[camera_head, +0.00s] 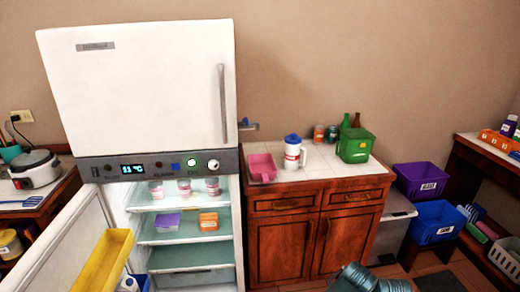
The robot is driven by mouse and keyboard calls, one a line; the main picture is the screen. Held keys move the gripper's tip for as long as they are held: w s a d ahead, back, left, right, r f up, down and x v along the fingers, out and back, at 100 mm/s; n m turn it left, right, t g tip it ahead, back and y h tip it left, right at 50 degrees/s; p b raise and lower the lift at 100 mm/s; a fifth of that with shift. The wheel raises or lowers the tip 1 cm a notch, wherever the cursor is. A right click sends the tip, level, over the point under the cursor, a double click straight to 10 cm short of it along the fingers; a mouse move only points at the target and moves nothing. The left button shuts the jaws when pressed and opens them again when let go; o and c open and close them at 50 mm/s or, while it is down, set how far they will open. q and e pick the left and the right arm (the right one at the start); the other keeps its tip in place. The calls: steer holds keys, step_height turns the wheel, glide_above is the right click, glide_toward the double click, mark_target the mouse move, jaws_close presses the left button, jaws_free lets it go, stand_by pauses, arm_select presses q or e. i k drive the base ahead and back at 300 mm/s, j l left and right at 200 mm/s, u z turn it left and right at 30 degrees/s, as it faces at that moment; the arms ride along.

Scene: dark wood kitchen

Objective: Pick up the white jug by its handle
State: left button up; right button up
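The white jug (293,154) with a blue lid stands upright on the white-tiled counter (325,160), right of the fridge. Its handle appears to be on its right side, small in this view. A red mark shows on the front of its body. Neither of my grippers shows in the head view, so nothing is seen touching the jug.
A pink container (262,168) stands left of the jug; a green bin (354,146), bottles and small cans stand right and behind. The white fridge's (140,90) lower door hangs open at left. Purple (421,181) and blue (436,222) bins are right. A grey-blue ribbed object is at the bottom edge.

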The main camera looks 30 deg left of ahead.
mark_target(291, 153)
steer(key=i+j+u, duration=0.1)
steer(key=i+u, duration=0.4)
steer(key=u, duration=0.2)
steer(key=i+u, duration=0.35)
steer(key=k, duration=0.05)
